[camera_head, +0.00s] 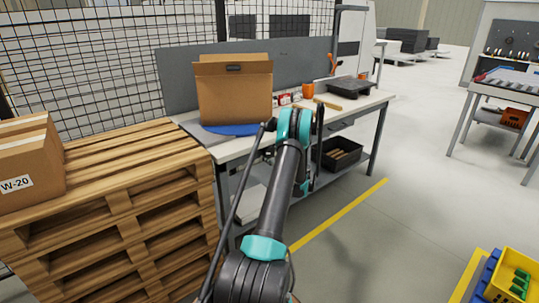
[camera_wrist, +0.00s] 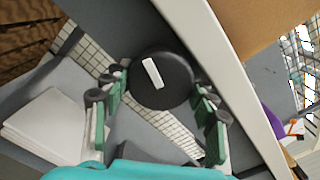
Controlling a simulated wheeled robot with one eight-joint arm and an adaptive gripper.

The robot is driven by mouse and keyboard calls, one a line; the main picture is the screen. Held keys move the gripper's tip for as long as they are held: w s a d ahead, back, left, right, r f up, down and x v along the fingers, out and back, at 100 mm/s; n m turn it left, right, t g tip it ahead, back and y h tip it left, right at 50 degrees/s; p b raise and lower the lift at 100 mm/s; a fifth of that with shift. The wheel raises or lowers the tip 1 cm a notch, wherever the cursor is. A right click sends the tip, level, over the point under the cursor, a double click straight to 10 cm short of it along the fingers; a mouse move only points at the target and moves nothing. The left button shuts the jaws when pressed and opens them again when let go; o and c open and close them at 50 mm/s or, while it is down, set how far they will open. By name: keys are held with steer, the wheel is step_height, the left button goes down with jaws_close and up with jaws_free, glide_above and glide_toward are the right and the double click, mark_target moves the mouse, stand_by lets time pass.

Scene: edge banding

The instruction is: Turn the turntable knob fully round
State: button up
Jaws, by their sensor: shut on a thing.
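The turntable knob (camera_wrist: 163,88) is a black round disc with a white mark, centred between my fingers in the wrist view. My gripper (camera_wrist: 158,80) is shut on it, with green-and-black fingers on its left and right sides. The white mark is tilted, running from upper left to lower right. In the head view my arm reaches the front edge of the bench, and the knob is hidden behind it. The blue turntable (camera_head: 232,129) lies on the bench top with an open cardboard box (camera_head: 235,92) standing on it.
A pallet stack (camera_head: 130,215) with a carton (camera_head: 25,165) stands left of the bench (camera_head: 358,107). An orange cup (camera_head: 308,90) and a black tray (camera_head: 343,86) are on the bench's right part. A dark bin (camera_head: 342,153) sits on the lower shelf.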

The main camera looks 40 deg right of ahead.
stand_by(0.3)
steer(key=o, duration=1.1)
